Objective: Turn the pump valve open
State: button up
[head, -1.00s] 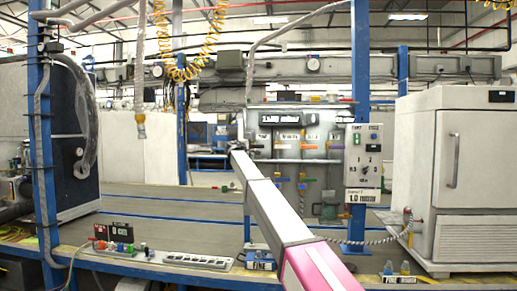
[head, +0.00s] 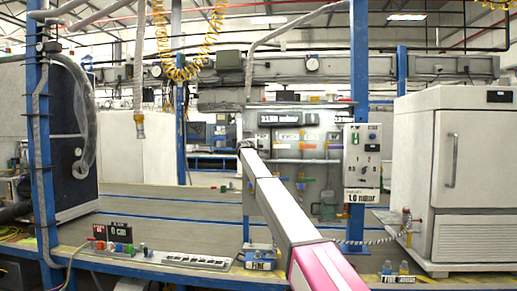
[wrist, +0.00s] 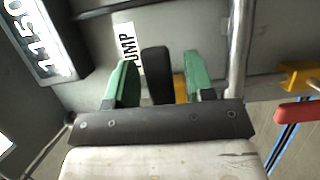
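In the wrist view, a black valve handle (wrist: 157,75) stands between the two green fingers of my gripper (wrist: 158,82). There is a visible gap on each side of the handle, so my gripper is open around it and not clamped. A white label (wrist: 128,45), partly hidden and reading "UMP", is on the grey panel beside the handle. In the head view, my gripper (head: 243,147) is at the left side of the valve panel (head: 283,195). The pump valve cannot be made out there.
A yellow handle (wrist: 300,74) and a red handle (wrist: 296,111) lie to the right in the wrist view. A vertical metal pipe (wrist: 240,45) runs close to the right finger. In the head view, a control box (head: 362,160) stands right of the panel.

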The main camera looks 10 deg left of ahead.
grip_shut()
